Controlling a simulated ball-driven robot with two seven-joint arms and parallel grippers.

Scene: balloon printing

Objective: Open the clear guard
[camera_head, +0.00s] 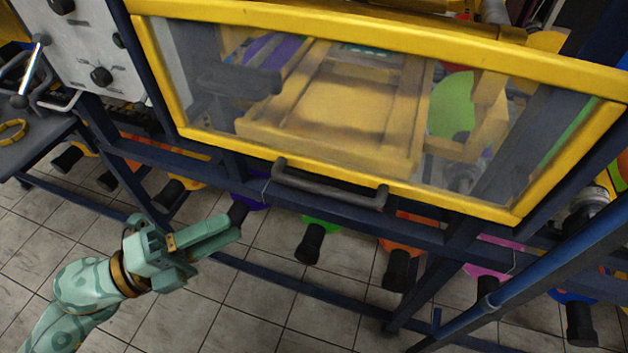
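The clear guard is a see-through panel in a yellow frame (350,183) on the front of the machine. It is down and closed over the wooden printing parts behind it. Its dark grey bar handle (330,188) sits on the lower frame edge. My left gripper (237,227), pale green, is below and to the left of the handle, apart from it. Its two fingers point right and lie near each other; I cannot tell how wide the gap is. I see nothing held in it. My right gripper is out of view.
Dark blue frame bars (290,291) run below the guard. Several coloured balloons with black nozzles, such as a green one (318,223), hang beneath. A grey control panel (85,45) with knobs stands at upper left. Tiled floor shows below.

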